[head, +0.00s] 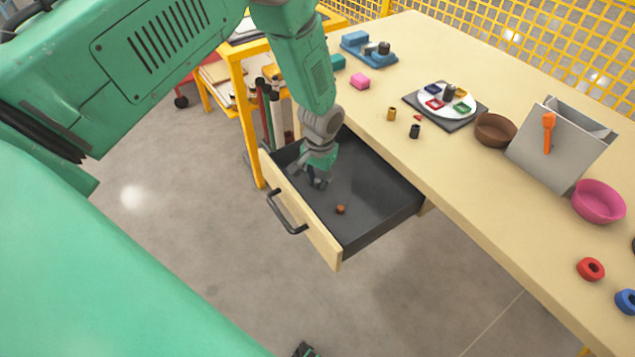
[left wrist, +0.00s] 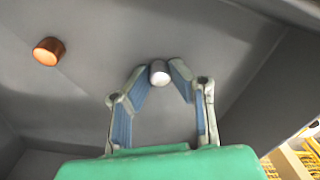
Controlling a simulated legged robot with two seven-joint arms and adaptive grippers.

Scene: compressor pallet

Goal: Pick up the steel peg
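The steel peg (left wrist: 159,73) is a small, pale silver cylinder in the open drawer, seen in the left wrist view. My left gripper (left wrist: 160,75) has its two blue-padded fingers spread, one on each side of the peg. The left fingertip is very close to the peg, and a narrow gap shows on the right; I cannot tell whether they touch. In the head view my left gripper (head: 317,181) reaches down into the drawer and hides the peg.
A copper-brown cylinder (left wrist: 48,51) lies in the drawer, also seen in the head view (head: 340,209). The dark drawer (head: 378,205) has raised walls and a wooden front with a handle (head: 285,212). The table (head: 470,190) above holds bowls, a grey bin and small parts.

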